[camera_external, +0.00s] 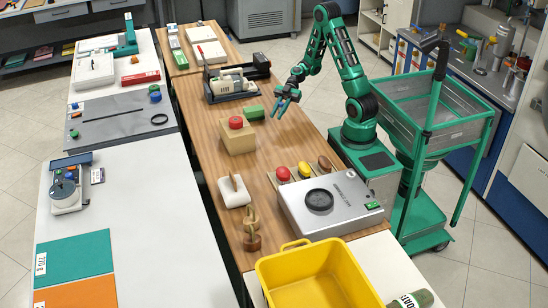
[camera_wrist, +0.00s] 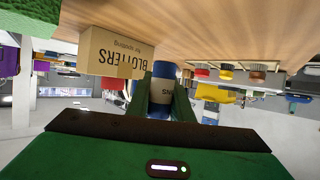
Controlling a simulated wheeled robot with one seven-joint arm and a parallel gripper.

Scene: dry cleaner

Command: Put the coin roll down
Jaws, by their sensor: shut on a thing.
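My gripper (camera_external: 285,98) hangs over the right side of the wooden counter, in front of my green arm. In the wrist view, which is upside down, its two green fingers (camera_wrist: 166,98) are shut on a blue coin roll (camera_wrist: 165,70) with a pale label band. In the external view the roll is too small to make out clearly. I cannot tell the exact gap between the roll and the wooden counter (camera_external: 200,110).
A cardboard blotters box (camera_wrist: 112,52) stands close by, with a red-topped thing (camera_external: 236,122) on it in the external view. A green block (camera_external: 254,112) lies beside it. Colored knobs (camera_external: 283,173), a silver case (camera_external: 330,205) and a yellow bin (camera_external: 315,275) are nearer the camera.

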